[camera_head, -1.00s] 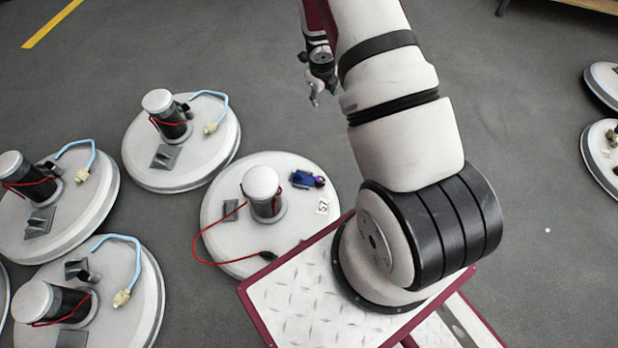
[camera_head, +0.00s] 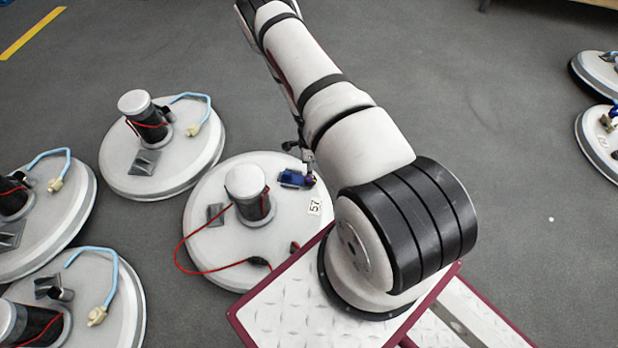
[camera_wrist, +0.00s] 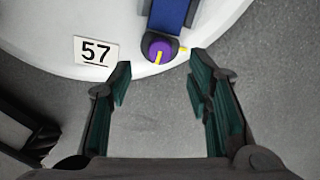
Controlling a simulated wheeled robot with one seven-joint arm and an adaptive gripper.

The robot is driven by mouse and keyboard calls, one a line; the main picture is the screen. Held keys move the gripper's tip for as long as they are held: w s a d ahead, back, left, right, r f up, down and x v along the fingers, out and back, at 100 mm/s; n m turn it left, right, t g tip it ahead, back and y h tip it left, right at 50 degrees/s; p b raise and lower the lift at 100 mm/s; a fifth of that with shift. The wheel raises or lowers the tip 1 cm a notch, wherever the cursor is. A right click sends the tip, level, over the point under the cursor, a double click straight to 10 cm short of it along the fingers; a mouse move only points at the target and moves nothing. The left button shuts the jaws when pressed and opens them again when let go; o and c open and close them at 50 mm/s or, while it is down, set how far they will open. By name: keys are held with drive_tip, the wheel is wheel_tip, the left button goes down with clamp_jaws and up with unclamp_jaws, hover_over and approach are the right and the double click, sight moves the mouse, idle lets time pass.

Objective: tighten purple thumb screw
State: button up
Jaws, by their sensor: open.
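The purple thumb screw (camera_wrist: 159,48) sits at the end of a blue block (camera_wrist: 174,12) on a white round tank lid, in the wrist view. A yellow line marks its top and a small yellow mark lies beside it on the right. My gripper (camera_wrist: 160,75) is open, its green-padded fingers apart, with the screw just beyond and between the fingertips, not touched. In the head view the blue block (camera_head: 293,178) lies on the lid (camera_head: 225,238) labelled 57; my gripper is largely hidden behind my arm there, close to the screw end.
A label reading 57 (camera_wrist: 96,51) lies left of the screw. The lid carries a white-capped black cylinder (camera_head: 248,190) and a red cable (camera_head: 182,240). Several similar tanks with light-blue hoses stand at left; others stand at far right. Grey floor lies between.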

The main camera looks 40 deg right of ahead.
wheel_tip(320, 180, down, 6)
drive_tip(key=shift+f+b, duration=0.1)
drive_tip(key=shift+b, duration=1.05)
clamp_jaws()
